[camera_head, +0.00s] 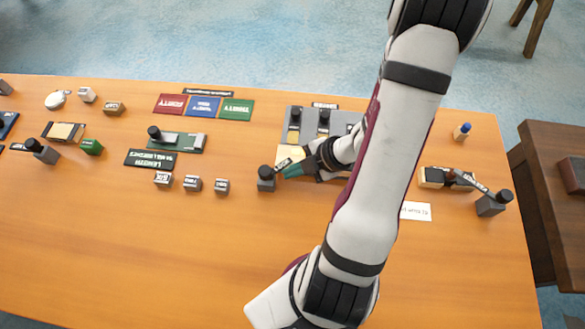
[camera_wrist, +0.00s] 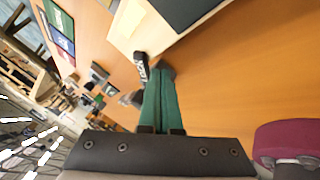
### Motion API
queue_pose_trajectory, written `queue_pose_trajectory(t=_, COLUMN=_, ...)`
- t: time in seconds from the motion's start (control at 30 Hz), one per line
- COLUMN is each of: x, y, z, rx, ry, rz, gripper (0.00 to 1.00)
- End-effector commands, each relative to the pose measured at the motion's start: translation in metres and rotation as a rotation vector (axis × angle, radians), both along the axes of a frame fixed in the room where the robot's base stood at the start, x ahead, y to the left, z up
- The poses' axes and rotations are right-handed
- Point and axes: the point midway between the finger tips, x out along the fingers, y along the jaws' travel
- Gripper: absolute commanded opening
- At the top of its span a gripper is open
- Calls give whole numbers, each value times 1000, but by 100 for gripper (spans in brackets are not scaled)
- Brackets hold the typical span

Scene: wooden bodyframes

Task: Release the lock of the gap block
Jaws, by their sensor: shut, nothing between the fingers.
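My gripper (camera_head: 290,172) is shut and empty, its green fingers low over the table's middle. Just left of the fingertips stands a dark block with a round knob (camera_head: 266,178). A pale block (camera_head: 290,154) lies just behind the fingers, partly hidden by my arm. In the wrist view the fingertips (camera_wrist: 159,72) are together beside a dark lettered strip (camera_wrist: 141,66) and the pale block's edge (camera_wrist: 128,22). I cannot tell whether they touch the strip. No label clearly reads "gap", so I cannot confirm this is the gap block.
A grey panel with black sliders (camera_head: 297,118) is behind my gripper. A similar knobbed block (camera_head: 491,204) with a strip is at right. The front left table (camera_head: 120,250) is clear.

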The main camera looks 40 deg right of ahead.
Motion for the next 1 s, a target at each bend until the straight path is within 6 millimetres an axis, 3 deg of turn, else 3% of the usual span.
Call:
queue_pose_trajectory(t=0.23, x=3, y=-1, z=0, rx=-2, ry=-7, rz=50, gripper=0)
queue_pose_trajectory(t=0.6, x=15, y=-7, z=0, rx=-2, ry=-5, rz=503, gripper=0)
queue_pose_trajectory(t=1.0, x=14, y=-8, z=0, rx=0, ry=0, rz=535, gripper=0)
